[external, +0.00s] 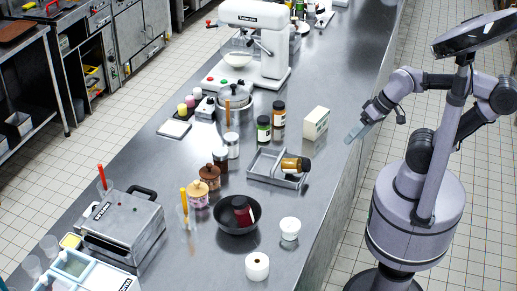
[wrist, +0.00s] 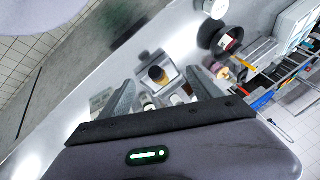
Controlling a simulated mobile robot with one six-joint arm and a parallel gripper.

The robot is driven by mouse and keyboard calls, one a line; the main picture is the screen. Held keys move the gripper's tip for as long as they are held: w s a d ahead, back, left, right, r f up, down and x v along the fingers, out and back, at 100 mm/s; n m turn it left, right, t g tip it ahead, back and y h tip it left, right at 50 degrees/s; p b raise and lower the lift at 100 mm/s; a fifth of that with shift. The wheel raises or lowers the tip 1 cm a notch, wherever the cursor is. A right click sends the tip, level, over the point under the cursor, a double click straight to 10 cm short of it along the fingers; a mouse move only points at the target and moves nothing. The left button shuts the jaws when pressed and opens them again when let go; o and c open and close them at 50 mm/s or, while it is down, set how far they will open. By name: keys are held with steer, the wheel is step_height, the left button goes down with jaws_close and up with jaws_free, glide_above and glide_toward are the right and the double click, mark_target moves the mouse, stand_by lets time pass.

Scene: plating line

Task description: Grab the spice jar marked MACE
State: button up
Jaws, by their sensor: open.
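Several spice jars stand on the steel counter, and I cannot read MACE on any of them. One with a green label (external: 263,130) and a brown one (external: 279,114) stand behind the metal tray. An amber jar (external: 292,164) lies tilted on the tray; it also shows in the wrist view (wrist: 158,75). A dark red jar (external: 243,212) is in the black bowl. A white-labelled jar (external: 231,146) and a dark jar (external: 220,160) stand left of the tray.
The metal tray (external: 262,168), black bowl (external: 224,221), a cream box (external: 315,123) and a lidded pot (external: 234,103) share the counter. A stand mixer (external: 256,45) is farther back. The counter's right edge is mostly clear.

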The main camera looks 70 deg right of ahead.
steer(key=shift+o, duration=0.5)
steer(key=w+d+r+h+p, duration=0.1)
steer(key=w+d+r+p, duration=0.3)
steer(key=w, duration=0.6)
steer(key=n+g+h+p, duration=0.1)
steer(key=n+h+p, duration=0.1)
steer(key=n+p, duration=0.15)
glide_above(279, 112)
steer(key=s, duration=0.6)
step_height(279, 112, down, 7)
steer(key=shift+m, duration=0.45)
steer(key=b+x, duration=0.2)
steer(key=x, duration=1)
steer(key=shift+d+f, duration=0.1)
steer(key=x, duration=0.2)
steer(key=b+x, duration=0.1)
steer(key=x, duration=0.1)
steer(key=b+x, duration=0.1)
steer(key=x, duration=0.1)
steer(key=shift+s+d, duration=0.15)
steer(key=shift+d, duration=0.15)
jaws_close()
